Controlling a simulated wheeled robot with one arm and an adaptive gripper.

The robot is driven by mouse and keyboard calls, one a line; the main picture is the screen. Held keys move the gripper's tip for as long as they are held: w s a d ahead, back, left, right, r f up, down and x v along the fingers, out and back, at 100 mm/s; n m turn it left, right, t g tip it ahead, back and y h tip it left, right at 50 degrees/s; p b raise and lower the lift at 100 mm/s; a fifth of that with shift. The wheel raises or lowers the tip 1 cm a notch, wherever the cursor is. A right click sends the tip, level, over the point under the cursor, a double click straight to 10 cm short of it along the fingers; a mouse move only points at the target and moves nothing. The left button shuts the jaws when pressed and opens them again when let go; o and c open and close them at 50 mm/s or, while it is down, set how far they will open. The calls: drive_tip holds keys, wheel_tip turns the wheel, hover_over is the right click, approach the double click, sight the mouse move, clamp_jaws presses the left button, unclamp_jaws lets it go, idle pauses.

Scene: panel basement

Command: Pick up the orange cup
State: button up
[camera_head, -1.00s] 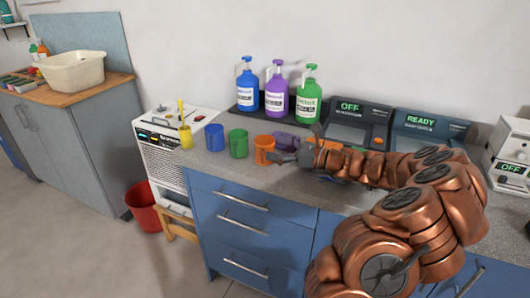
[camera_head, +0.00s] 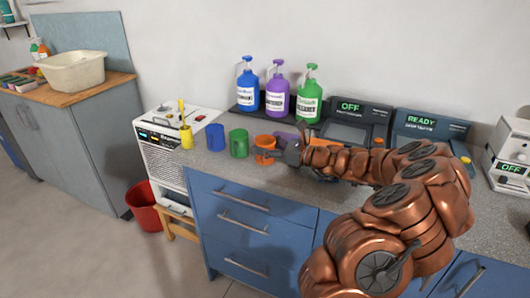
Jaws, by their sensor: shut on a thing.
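The orange cup (camera_head: 262,156) stands upright on the grey speckled counter, to the right of the green cup. My gripper (camera_head: 277,154) comes in from the right at the end of my copper arm and is shut on the orange cup. The fingers cover part of the cup's right side. I cannot see any gap between the cup's base and the counter.
A green cup (camera_head: 238,143), a blue cup (camera_head: 215,137) and a yellow cup (camera_head: 187,137) stand in a row to the left. Three pump bottles (camera_head: 278,91) stand behind. A purple object (camera_head: 284,137) lies just behind my gripper. A device (camera_head: 355,125) stands behind my arm.

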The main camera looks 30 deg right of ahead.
drive_tip(key=c, duration=0.5)
drive_tip(key=shift+r, duration=0.1)
drive_tip(key=shift+r, duration=1.65)
drive_tip(key=s+a+r, duration=0.1)
drive_tip(key=s+a, duration=0.8)
drive_tip(key=s, duration=0.4)
drive_tip(key=shift+r+b, duration=0.25)
drive_tip(key=shift+b, duration=0.2)
drive_tip(key=shift+s, duration=0.15)
idle(0.5)
